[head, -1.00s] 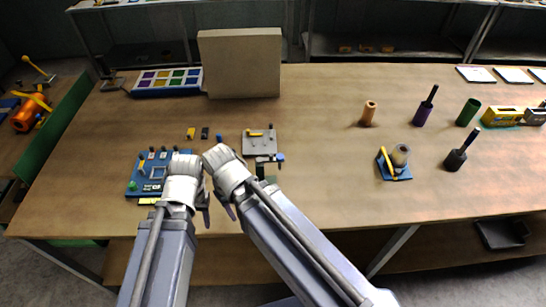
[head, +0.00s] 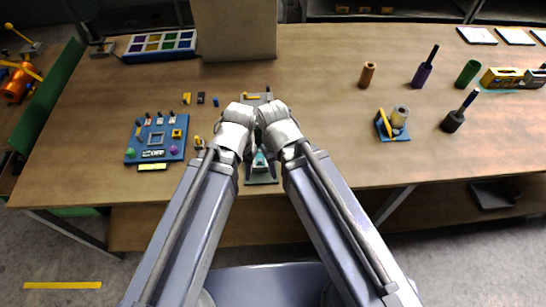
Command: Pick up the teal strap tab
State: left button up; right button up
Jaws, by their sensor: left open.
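A small teal piece (head: 260,157), which looks like the strap tab, shows in the narrow gap between my two forearms. It is by a dark green-grey plate (head: 262,180) at the table's front edge; my arms hide part of both. My left gripper (head: 251,153) is open and points down beside the teal piece, mostly covered by its own wrist. I cannot tell whether it touches the piece. My right gripper is hidden behind its wrist and forearm, close to the left one.
A blue board (head: 140,142) with knobs and small parts lies to the left. A grey plate (head: 252,98) with a yellow piece lies behind my wrists. A blue stand (head: 392,133), several cylinders and a yellow box (head: 500,78) stand to the right.

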aim_at(260, 155)
jog(key=z, duration=1.35)
jog(key=k+z, duration=0.3)
jog(key=k, duration=0.3)
jog(key=k+l, duration=0.2)
jog(key=k, duration=0.45)
